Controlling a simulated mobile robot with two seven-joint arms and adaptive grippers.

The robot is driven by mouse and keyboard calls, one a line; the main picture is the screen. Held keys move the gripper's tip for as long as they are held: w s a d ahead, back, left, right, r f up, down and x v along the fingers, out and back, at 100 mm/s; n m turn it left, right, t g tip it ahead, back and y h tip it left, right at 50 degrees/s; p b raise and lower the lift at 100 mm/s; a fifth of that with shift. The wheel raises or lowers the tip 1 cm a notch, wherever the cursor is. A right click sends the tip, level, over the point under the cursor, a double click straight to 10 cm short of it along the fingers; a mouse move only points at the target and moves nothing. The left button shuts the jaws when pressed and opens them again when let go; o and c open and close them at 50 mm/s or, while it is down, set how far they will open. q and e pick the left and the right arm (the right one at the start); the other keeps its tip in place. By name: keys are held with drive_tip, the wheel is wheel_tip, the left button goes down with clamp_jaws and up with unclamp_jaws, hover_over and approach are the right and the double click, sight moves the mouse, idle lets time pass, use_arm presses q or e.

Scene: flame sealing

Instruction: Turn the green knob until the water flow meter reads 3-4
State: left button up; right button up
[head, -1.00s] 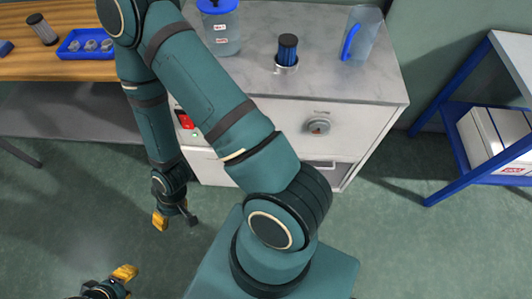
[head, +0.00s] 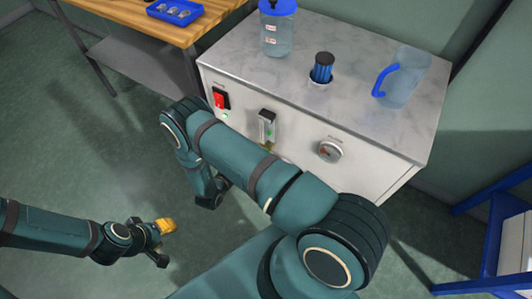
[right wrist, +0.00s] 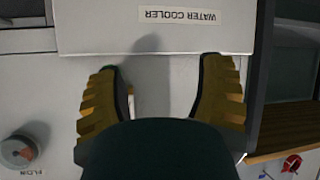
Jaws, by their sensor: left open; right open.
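The water flow meter (head: 267,120) is a small upright gauge on the white cabinet's front, with a green spot, perhaps the green knob, at its right side; its reading is too small to make out. My right arm crosses in front of the cabinet below the meter and hides most of its own gripper in the head view. In the right wrist view my right gripper (right wrist: 160,95) is open and empty, facing the cabinet front; a sliver of green shows by its left finger. My left gripper (head: 162,242) is open and empty over the floor.
A round dial (head: 330,150) is right of the meter, a red switch (head: 221,99) left of it. A water bottle (head: 278,32), a blue filter (head: 322,67) and a pitcher (head: 405,82) stand on the cabinet top. A wooden table (head: 150,28) and a blue rack (head: 490,200) flank it.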

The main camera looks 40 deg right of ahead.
drive_tip(key=s+m+g+h, duration=0.1)
drive_tip(key=s+m+h, duration=0.2)
drive_tip(key=s+h, duration=0.3)
drive_tip(key=shift+h, duration=0.7)
drive_tip(key=x, duration=1.4)
drive_tip(key=shift+w+a+f, duration=0.1)
drive_tip(key=shift+w, duration=0.1)
drive_tip(key=shift+c, duration=0.2)
clamp_jaws()
